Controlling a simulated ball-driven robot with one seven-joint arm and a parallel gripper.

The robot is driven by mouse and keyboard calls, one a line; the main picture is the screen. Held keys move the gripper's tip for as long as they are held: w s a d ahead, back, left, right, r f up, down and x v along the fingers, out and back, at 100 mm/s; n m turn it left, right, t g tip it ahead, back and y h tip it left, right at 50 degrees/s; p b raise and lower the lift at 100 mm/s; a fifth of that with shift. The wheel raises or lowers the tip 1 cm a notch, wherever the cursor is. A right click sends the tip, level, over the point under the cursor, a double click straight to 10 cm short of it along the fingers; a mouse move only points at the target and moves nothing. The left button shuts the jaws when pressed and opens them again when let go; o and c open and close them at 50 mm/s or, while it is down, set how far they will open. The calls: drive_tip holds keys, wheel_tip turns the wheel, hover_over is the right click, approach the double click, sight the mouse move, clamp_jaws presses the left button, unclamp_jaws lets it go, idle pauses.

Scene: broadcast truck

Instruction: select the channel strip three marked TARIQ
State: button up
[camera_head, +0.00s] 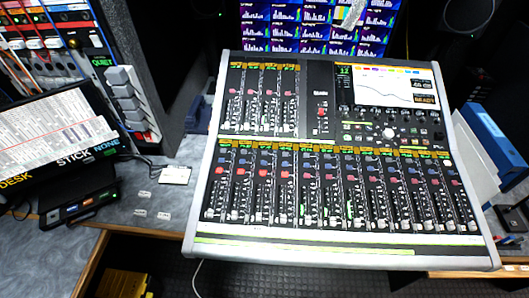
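The mixing console (212,160) fills the middle and right of the head view, with its pale front rail toward me. A long lower row of channel strips (265,185) has faders, red and blue buttons and small yellow-green name labels. A shorter upper row of strips (262,95) sits at the console's upper left. The label lettering is too small to read, so I cannot tell which strip is marked TARIQ. Several lower-left strips show a lit red button (263,172). I cannot make out my gripper in this view.
The console's screen (395,88) is at its upper right. A monitor wall (285,28) stands behind, with a pale shape before it. Left are a rack (55,35), a tilted STICK NONE panel (50,140) and small white tags (144,194) on the desk. Blue binders (492,135) stand right.

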clamp_jaws()
idle(1.0)
